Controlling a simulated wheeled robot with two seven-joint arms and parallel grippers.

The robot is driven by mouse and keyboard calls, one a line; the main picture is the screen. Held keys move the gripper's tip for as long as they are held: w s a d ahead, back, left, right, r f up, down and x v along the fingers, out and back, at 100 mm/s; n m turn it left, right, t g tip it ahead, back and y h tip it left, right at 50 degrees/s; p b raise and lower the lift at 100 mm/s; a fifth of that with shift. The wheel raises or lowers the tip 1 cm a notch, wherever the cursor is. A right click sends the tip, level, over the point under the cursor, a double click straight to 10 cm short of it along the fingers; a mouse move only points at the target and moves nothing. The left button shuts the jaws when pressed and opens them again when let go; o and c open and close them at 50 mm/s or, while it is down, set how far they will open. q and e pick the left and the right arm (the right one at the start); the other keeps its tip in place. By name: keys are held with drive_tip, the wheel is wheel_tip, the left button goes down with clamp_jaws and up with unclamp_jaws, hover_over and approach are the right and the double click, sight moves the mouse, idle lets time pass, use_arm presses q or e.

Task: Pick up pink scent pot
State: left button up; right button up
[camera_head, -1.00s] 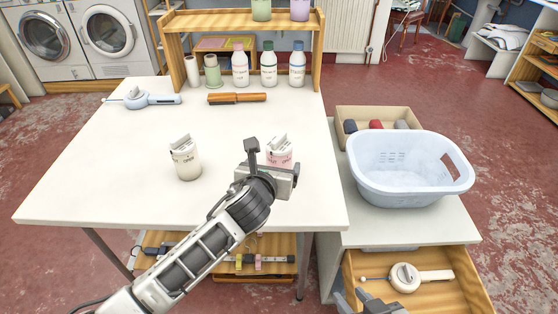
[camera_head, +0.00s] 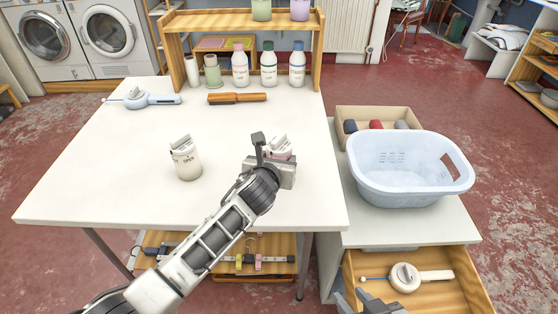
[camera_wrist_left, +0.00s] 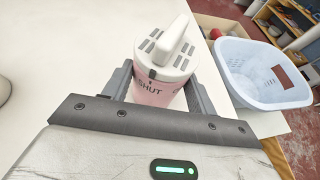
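The pink scent pot (camera_wrist_left: 155,92) stands upright between the fingers of my left gripper (camera_wrist_left: 160,88) in the left wrist view. Its white lid (camera_wrist_left: 167,48) has slots and a raised grip, and the word SHUT shows on the front. The fingers lie on either side of the pot, close to it; no clear squeeze shows. In the head view my left gripper (camera_head: 268,160) hides most of the pot (camera_head: 280,148). A cream pot (camera_head: 186,163) with a similar lid stands to the left on the white table. My right gripper (camera_head: 362,301) is at the bottom edge, empty, with fingers apart, partly cut off.
A pale blue basket (camera_head: 410,170) and a wooden box (camera_head: 378,115) stand on the side counter at right, above an open drawer (camera_head: 450,293). A brush (camera_head: 237,98), a blue tool (camera_head: 140,98) and several bottles (camera_head: 240,68) are at the table's back. The table's middle is clear.

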sight(277, 150)
use_arm(q)
wheel_tip(277, 150, up, 10)
idle(0.6)
wheel_tip(277, 150, down, 7)
idle(0.5)
drive_tip(key=shift+f, duration=1.3)
drive_tip(key=shift+f, duration=0.15)
drive_tip(key=o, duration=0.8)
